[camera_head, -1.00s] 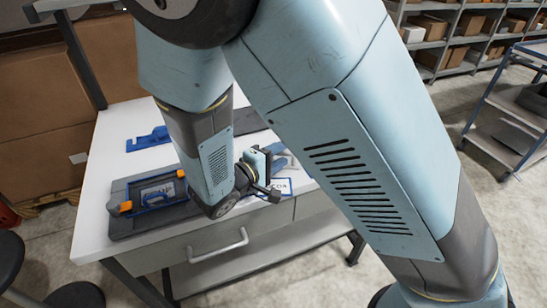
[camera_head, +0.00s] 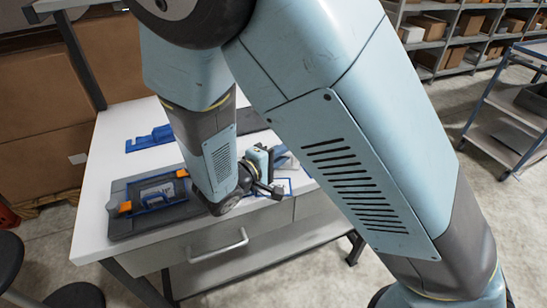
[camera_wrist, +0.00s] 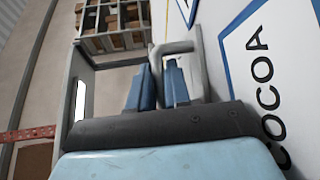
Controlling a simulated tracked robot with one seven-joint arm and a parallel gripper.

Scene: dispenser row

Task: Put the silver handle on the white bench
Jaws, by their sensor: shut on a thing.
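My gripper (camera_wrist: 160,76) is shut on a bent grey bar, the silver handle (camera_wrist: 178,47), in the wrist view. The handle curves beyond and beside the fingers, and part of it is hidden by them. In the head view my gripper (camera_head: 278,157) is low at the right side of the white bench (camera_head: 118,150), near a blue-bordered label (camera_head: 284,187). The handle cannot be made out there. In the wrist view the label reading COCOA (camera_wrist: 265,80) lies right of my gripper. I cannot tell whether the handle touches the bench.
A dark tray (camera_head: 117,222) with a blue and orange framed item (camera_head: 155,194) lies on the bench's left front. A blue holder (camera_head: 148,139) lies behind it. The bench front has a drawer with a fixed handle (camera_head: 218,248). A cart (camera_head: 500,120) stands right.

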